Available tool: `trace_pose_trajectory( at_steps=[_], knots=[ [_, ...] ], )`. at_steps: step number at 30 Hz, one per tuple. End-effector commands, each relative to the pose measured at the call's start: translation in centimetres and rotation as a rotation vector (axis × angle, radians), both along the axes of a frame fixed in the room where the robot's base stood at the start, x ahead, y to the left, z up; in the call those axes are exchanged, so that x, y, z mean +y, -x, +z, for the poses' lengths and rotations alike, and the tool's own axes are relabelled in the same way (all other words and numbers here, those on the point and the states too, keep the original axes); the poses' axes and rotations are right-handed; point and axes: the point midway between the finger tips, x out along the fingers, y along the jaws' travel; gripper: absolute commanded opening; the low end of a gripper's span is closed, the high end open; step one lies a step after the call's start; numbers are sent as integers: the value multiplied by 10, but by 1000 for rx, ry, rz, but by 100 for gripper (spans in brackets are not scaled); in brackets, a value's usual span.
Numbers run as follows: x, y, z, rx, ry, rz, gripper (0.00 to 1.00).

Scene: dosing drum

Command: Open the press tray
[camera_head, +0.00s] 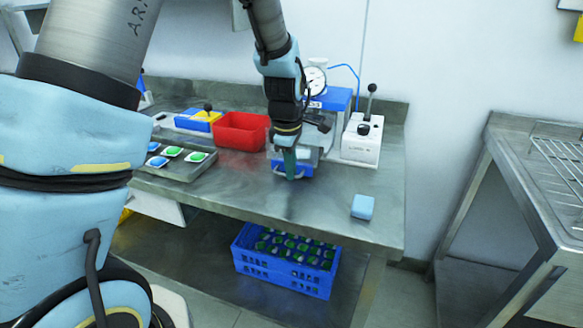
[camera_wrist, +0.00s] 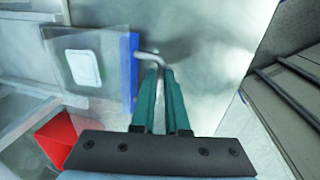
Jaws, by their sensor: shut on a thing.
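The press (camera_head: 338,98) with a round dial gauge stands at the back of the steel bench. Its tray shows a blue front (camera_head: 304,171) low on the press; the same blue front (camera_wrist: 134,70) stands on edge in the wrist view. A bent metal handle (camera_wrist: 152,57) sticks out from it. My gripper (camera_head: 290,174) reaches down in front of the tray. In the wrist view its green fingers (camera_wrist: 160,76) are closed around the handle. A clear plate with a white square piece (camera_wrist: 85,68) lies beside the blue front. My gripper partly hides the tray in the head view.
A red bin (camera_head: 241,131) stands left of the press, and a lever box (camera_head: 362,140) stands right. A tray of blue and green pieces (camera_head: 175,160) lies left. A light blue block (camera_head: 362,206) lies near the front edge. The bench before the press is clear.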

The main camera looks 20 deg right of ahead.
Motion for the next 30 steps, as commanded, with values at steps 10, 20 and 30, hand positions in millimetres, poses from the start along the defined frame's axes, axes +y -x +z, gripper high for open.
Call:
trace_pose_trajectory(
  at_steps=[10, 20, 30],
  knots=[
    [0, 0, 0, 0, 0, 1, 39],
    [0, 0, 3, -1, 1, 0, 42],
    [6, 7, 56, -4, 5, -1, 42]
  ],
)
